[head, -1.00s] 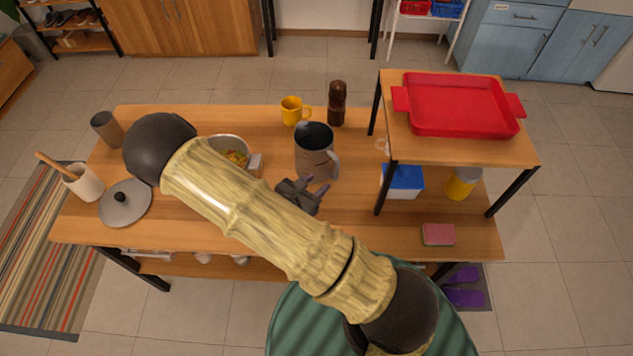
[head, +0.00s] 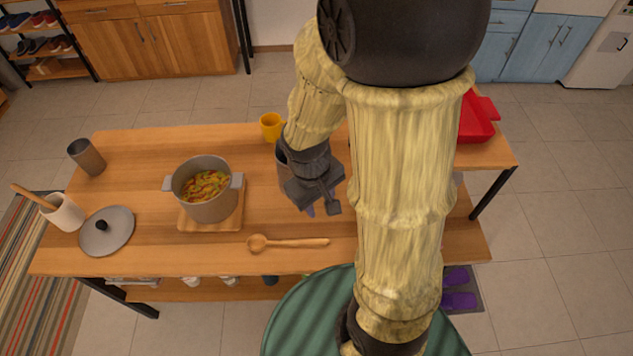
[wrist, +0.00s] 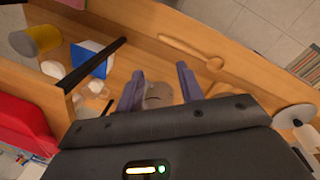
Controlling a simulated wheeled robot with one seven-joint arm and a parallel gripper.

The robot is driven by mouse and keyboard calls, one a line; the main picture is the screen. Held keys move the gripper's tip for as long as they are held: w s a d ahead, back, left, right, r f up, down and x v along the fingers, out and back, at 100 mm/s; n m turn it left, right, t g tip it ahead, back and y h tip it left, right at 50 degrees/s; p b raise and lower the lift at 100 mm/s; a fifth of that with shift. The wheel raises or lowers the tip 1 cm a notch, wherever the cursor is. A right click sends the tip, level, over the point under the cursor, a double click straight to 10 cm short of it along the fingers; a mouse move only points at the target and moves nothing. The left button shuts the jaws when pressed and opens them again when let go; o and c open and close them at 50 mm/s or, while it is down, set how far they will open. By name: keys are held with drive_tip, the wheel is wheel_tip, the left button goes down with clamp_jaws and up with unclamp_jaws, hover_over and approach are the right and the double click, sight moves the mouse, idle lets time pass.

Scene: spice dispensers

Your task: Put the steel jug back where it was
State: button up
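The steel jug (head: 281,157) stands on the wooden table, mostly hidden behind my gripper and arm in the head view. My gripper (head: 318,208) is in front of it, pointing down. In the wrist view my gripper's two purple-grey fingers (wrist: 159,88) are spread apart.
A pot of stew (head: 207,188) sits on a wooden board (head: 225,222), left of the jug. A wooden spoon (head: 290,243) lies in front. A yellow mug (head: 270,126) is behind. A raised shelf with a red tray (head: 478,118) stands at right. Table between pot and lid (head: 107,232) is clear.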

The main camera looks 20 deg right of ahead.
drive_tip(key=r+m+t, duration=0.1)
drive_tip(key=r, duration=0.1)
drive_tip(key=w+r+m+t+y, duration=0.1)
drive_tip(key=r+m, duration=0.1)
drive_tip(key=shift+w+a+r+y, duration=0.1)
drive_tip(key=shift+w+r+y, duration=0.1)
drive_tip(key=shift+y, duration=0.1)
